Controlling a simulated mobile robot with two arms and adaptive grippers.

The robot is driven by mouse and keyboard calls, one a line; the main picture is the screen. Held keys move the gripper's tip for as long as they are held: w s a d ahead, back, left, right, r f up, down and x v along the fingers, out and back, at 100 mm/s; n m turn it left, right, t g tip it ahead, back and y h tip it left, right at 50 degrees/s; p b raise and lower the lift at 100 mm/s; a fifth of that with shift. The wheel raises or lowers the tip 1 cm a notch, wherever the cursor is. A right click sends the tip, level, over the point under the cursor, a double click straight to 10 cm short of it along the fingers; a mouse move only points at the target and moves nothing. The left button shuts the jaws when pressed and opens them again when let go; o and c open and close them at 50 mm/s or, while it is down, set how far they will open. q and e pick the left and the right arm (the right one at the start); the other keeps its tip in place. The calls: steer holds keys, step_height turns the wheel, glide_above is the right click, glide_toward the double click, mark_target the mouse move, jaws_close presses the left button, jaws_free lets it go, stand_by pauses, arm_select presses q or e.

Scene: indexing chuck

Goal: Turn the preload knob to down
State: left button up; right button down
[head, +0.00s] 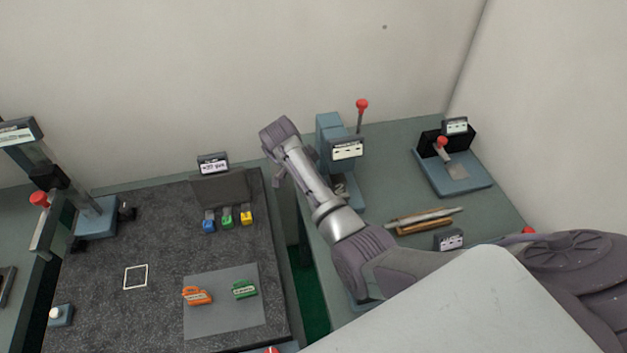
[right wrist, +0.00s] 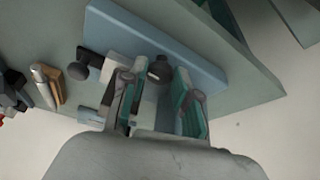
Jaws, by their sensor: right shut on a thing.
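My right gripper (right wrist: 160,88) is at the blue-grey device. In the right wrist view its two fingers stand on either side of a dark round knob (right wrist: 159,71), and it is shut on it. No knob label is readable there, so I cannot tell which way the knob points. In the head view the blue-grey device (head: 329,132) stands on the right table, with a label plate (head: 346,150) and a red-balled lever (head: 361,106). My right arm hides the device's left side and the fingertips. My left gripper is not in view.
A second dark knob (right wrist: 80,66) sits left of the gripper. A device with a red-tipped lever (head: 441,145) stands at the back right. A wooden-handled tool (head: 423,226) lies in front of it. The left table holds coloured blocks and a grey mat (head: 222,318).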

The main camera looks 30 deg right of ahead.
steer(key=m+g+b, duration=0.1)
steer(key=m, duration=0.2)
steer(key=shift+w+a+f+b, duration=0.1)
steer(key=shift+w+f+b, duration=0.05)
steer(key=shift+b, duration=0.2)
steer(key=m+g+b, duration=0.1)
steer(key=m+b, duration=0.1)
steer(key=m, duration=0.1)
steer(key=shift+w+y, duration=0.15)
steer(key=shift+y, duration=0.15)
steer(key=m+b, duration=0.1)
steer(key=m+g+b, duration=0.1)
steer(key=m, duration=0.1)
steer(key=m+y+b, duration=0.1)
steer(key=b, duration=0.1)
steer(key=shift+w+d, duration=0.1)
steer(key=shift+d, duration=0.15)
steer(key=shift+d+m+g+y+b, duration=0.1)
steer(key=shift+m+g+y+b, duration=0.35)
steer(key=shift+m+b, duration=0.75)
steer(key=c, duration=0.8)
jaws_free()
steer(key=shift+r, duration=0.2)
steer(key=shift+c, duration=0.2)
